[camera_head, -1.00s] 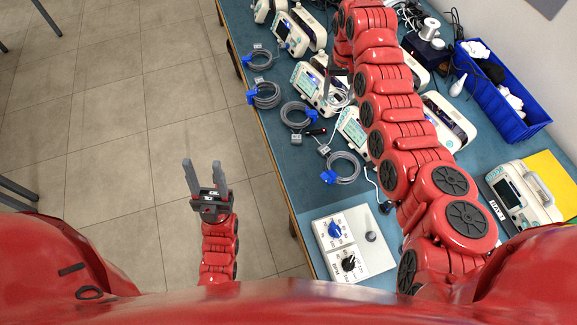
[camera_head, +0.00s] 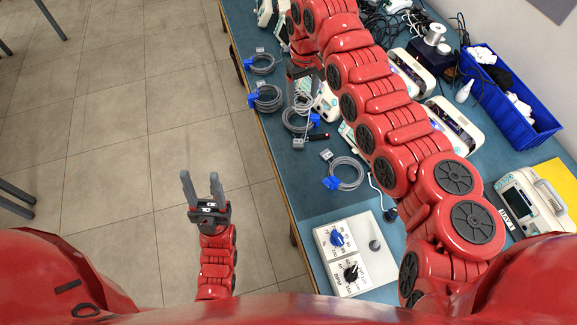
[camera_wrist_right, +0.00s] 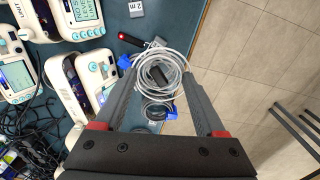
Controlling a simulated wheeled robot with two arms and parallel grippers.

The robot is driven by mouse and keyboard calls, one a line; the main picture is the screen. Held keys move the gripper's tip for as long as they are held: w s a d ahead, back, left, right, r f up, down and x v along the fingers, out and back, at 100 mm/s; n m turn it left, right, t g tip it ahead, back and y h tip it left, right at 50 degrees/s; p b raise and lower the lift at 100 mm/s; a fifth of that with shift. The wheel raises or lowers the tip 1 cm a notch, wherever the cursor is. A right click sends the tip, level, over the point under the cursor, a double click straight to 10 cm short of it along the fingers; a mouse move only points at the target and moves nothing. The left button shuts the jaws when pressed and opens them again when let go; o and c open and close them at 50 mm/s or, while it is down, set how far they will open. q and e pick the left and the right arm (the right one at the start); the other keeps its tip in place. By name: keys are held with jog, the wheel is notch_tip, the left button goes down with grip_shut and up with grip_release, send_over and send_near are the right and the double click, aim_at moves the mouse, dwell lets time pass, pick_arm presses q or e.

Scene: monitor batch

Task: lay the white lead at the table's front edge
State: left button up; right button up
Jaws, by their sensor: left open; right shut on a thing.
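My right gripper (camera_head: 303,80), reaching over the table from the lower right, is shut on the white lead. This pale coiled lead shows between the fingertips in the right wrist view (camera_wrist_right: 168,52). In the head view the white lead (camera_head: 304,102) hangs below the fingers, overlapping a grey coiled lead on the table; how far apart they are I cannot tell. The teal table (camera_head: 300,185) has its long edge at the left, beside the floor. My left gripper (camera_head: 205,193) is open and empty, over the floor left of the table.
Grey coiled leads with blue connectors (camera_head: 268,98) lie along the left edge, and one (camera_head: 346,173) lies nearer me. Monitors (camera_wrist_right: 75,18) stand behind them. A white dial box (camera_head: 352,252) is at the near end; a blue bin (camera_head: 508,95) stands at the right.

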jog(key=s+a+f+n+p, duration=0.35)
jog(key=s+a+f, duration=0.4)
jog(key=a, duration=0.35)
jog(key=s+d+f+n+p, duration=0.1)
jog(key=s+d+f, duration=0.3)
jog(key=s, duration=0.4)
jog(key=s+d+f+p, duration=0.1)
jog(key=s+d+f, duration=0.25)
jog(key=s, duration=0.45)
jog(key=w+f+b, duration=0.1)
jog(key=w+b, duration=0.2)
jog(key=w, duration=1.2)
jog(key=shift+w+d+b, duration=0.15)
jog(key=shift+w+b, duration=0.1)
jog(key=shift+b, duration=0.05)
jog(key=shift+w, duration=0.1)
